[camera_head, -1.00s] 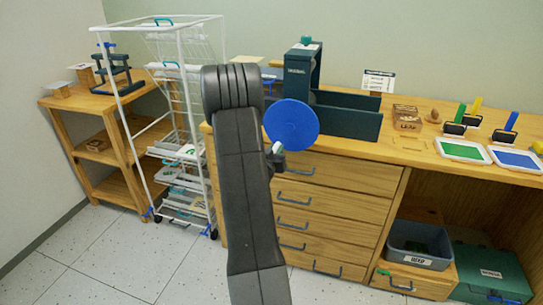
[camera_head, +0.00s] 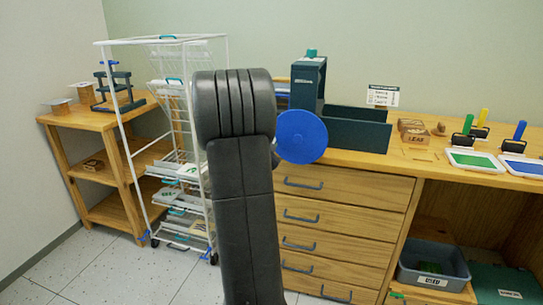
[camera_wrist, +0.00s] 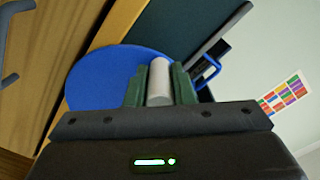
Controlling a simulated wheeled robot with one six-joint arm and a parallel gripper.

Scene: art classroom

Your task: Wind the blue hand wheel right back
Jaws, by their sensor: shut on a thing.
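The blue hand wheel (camera_head: 302,137) is a flat disc on the front left of a dark teal press (camera_head: 308,82) on the wooden counter. It also shows in the wrist view (camera_wrist: 95,78), tilted. A pale grey cylindrical handle (camera_wrist: 159,82) stands out from its face. My gripper (camera_wrist: 160,72) is shut on this handle, with a green finger on each side. In the head view my arm hides the wheel's left edge and most of the gripper, and I cannot make out the handle there.
A white wire drying rack (camera_head: 163,45) stands left of the counter, beside a wooden shelf unit (camera_head: 80,121). Drawers (camera_head: 350,191) lie below the press. To the right are a green tray (camera_head: 472,161), a blue tray (camera_head: 522,168) and rollers. A grey bin (camera_head: 432,268) is below.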

